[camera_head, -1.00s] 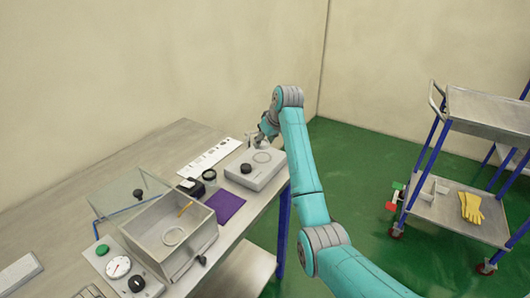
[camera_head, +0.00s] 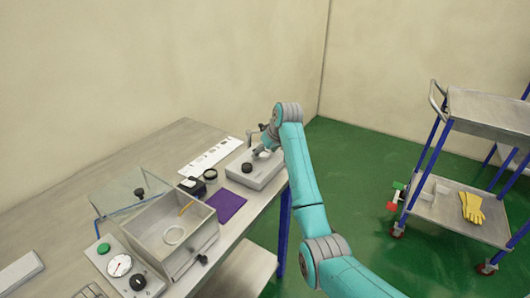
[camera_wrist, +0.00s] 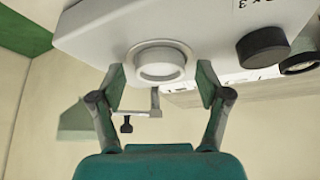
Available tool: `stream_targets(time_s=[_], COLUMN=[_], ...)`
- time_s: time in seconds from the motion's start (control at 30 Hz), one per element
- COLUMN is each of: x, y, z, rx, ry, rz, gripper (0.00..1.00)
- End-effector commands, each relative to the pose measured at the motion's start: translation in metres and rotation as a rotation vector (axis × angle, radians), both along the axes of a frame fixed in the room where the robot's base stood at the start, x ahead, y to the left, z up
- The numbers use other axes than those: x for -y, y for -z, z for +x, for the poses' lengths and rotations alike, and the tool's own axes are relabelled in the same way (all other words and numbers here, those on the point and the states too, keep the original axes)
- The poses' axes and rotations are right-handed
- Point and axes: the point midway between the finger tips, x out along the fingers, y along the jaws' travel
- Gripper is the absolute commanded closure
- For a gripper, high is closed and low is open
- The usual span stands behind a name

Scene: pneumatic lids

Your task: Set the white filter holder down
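The white filter holder (camera_wrist: 160,68) sits in the round ring seat (camera_wrist: 158,49) on top of the pale grey instrument (camera_wrist: 100,30) in the wrist view. It also shows as a small white disc in the head view (camera_head: 266,153). My gripper (camera_wrist: 161,80) is open, with one finger on each side of the holder and a visible gap at both sides. In the head view my gripper (camera_head: 262,151) is low over the instrument (camera_head: 258,178), and my arm hides part of the seat.
The instrument has a black knob (camera_head: 247,167). A metal bracket with a black knob (camera_wrist: 126,124) stands behind it. Left of it are a purple mat (camera_head: 228,206), small dark items (camera_head: 193,187) and an open metal box (camera_head: 145,228) with a pale ring inside. A trolley stands at the right.

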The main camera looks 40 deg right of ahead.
Motion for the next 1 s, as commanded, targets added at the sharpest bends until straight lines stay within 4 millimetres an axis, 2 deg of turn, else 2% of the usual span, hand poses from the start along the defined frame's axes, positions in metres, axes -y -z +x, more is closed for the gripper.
stream_targets(time_s=[0.23, 0.37, 0.8, 1.0], x=[0.000, 0.000, 0.000, -0.001], y=[-0.001, -0.009, -0.080, -0.101], z=[0.000, -0.003, -0.043, -0.056], rx=[0.001, 0.003, 0.004, 0.002], ry=[0.000, 0.001, 0.001, 0.001], rz=[0.000, -0.001, -0.002, -0.001], gripper=[0.23, 0.23, 0.23, 0.23])
